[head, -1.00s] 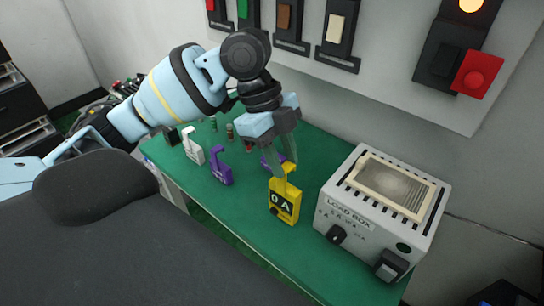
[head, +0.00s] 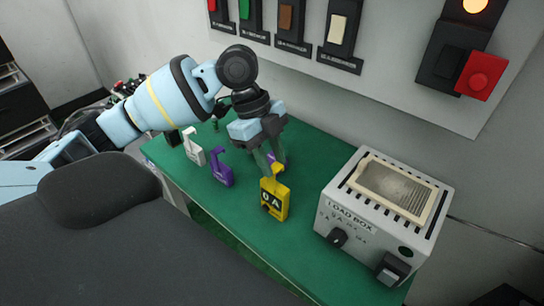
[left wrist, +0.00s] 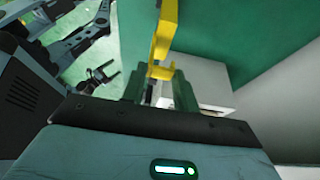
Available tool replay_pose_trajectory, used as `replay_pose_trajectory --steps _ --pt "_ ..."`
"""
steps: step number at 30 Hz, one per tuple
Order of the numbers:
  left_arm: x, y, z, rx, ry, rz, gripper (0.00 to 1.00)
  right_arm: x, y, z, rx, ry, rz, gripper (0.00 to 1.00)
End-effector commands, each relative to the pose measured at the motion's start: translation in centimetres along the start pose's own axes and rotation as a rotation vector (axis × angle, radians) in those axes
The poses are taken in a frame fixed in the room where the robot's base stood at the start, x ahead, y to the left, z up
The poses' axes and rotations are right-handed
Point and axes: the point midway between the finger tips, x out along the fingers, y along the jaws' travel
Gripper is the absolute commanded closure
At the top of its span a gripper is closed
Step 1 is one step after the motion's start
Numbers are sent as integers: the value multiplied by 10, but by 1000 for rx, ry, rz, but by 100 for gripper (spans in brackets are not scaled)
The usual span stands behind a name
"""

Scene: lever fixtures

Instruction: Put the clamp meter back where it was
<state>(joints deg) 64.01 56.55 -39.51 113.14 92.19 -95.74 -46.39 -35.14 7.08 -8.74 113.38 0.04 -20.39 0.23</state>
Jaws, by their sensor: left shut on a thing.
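The yellow clamp meter (head: 275,200) shows "0 A" on its dark face. It is upright over the green bench top; I cannot tell whether its base touches the bench. My left gripper (head: 272,168) is shut on its upper part from above. In the left wrist view, yellow parts of the meter (left wrist: 163,38) reach up from between the green fingers of the gripper (left wrist: 160,92). My right gripper is not in the head view.
The grey load box (head: 375,212) stands to the right of the meter on the green bench (head: 245,228). A purple clamp-shaped thing (head: 220,169) and a white one (head: 193,147) stand to the left.

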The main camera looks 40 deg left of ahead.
Motion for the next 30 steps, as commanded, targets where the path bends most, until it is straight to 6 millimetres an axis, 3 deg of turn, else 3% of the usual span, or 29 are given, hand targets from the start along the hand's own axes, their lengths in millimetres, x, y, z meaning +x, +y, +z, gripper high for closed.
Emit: replay_pose_trajectory --steps 6,7,12,23,30 --pt "1 0 0 1 1 -1 100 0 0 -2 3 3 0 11" --pt "1 0 0 0 0 -1 68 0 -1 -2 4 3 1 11" --pt "1 0 0 0 0 -1 49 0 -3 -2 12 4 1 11" --pt "-4 0 -1 0 1 -2 49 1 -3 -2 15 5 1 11" --pt "-44 -1 -1 0 0 -6 49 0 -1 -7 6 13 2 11"
